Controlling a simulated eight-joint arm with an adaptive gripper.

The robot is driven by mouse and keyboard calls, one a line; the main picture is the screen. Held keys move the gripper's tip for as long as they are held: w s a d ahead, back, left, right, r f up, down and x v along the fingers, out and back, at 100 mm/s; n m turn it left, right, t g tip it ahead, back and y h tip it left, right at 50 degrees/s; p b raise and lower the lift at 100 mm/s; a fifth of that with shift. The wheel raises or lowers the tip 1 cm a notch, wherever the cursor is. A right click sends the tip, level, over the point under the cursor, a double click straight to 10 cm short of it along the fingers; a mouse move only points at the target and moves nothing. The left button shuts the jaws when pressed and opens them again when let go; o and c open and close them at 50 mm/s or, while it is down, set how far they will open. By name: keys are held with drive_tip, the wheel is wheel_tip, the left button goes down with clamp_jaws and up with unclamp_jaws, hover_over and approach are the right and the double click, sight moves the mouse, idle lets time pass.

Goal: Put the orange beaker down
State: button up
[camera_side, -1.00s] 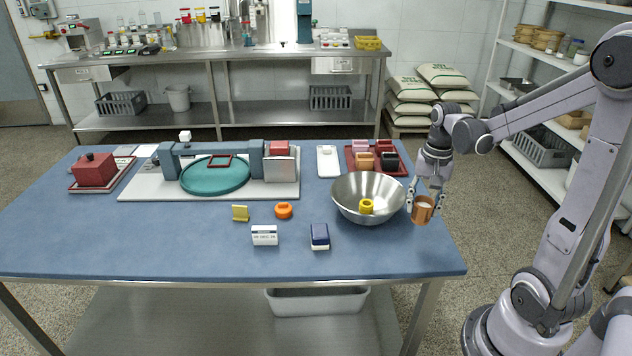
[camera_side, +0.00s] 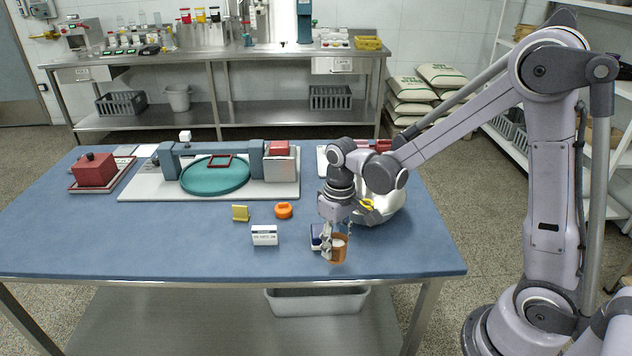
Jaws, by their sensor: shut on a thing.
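The orange beaker (camera_side: 341,249) is held by my gripper (camera_side: 334,240), which is shut on it. The beaker looks upright, with something white inside. It is near the front edge of the blue table (camera_side: 200,243), just right of the dark blue block (camera_side: 316,237), which it and my gripper partly cover. I cannot tell whether the beaker's base touches the table.
The metal bowl (camera_side: 385,212) lies behind my gripper, partly hidden by my arm. A white labelled block (camera_side: 265,235), an orange ring (camera_side: 284,210) and a yellow piece (camera_side: 240,213) stand to the left. The table's right front is clear.

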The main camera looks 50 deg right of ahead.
drive_tip(key=shift+d, duration=0.1)
drive_tip(key=s+d+r+m, duration=0.3)
drive_tip(key=d+m, duration=0.3)
drive_tip(key=d, duration=0.5)
drive_tip(key=s+d+r+m, duration=0.2)
drive_tip(key=s+d+m, duration=0.5)
drive_tip(key=s, duration=0.3)
drive_tip(key=s+d+r+m, duration=0.2)
drive_tip(key=s+d+m, duration=0.6)
drive_tip(key=s+d, duration=0.1)
drive_tip(key=shift+s+d+r+m, duration=0.15)
drive_tip(key=shift+s+r+m, duration=0.15)
drive_tip(key=shift+s, duration=0.15)
drive_tip(key=shift+h, duration=0.3)
drive_tip(key=w+a+f, duration=0.1)
drive_tip(key=w+f, duration=0.1)
drive_tip(key=w, duration=0.1)
drive_tip(key=w+a+f, duration=0.1)
drive_tip(key=w+f, duration=0.1)
drive_tip(key=w, duration=0.2)
drive_tip(key=w+a+f, duration=0.1)
drive_tip(key=w+f, duration=0.2)
drive_tip(key=w, duration=0.1)
drive_tip(key=shift+a, duration=0.35)
drive_tip(key=shift+w+f, duration=0.1)
drive_tip(key=shift+f, duration=1.75)
drive_tip(key=shift+f, duration=0.15)
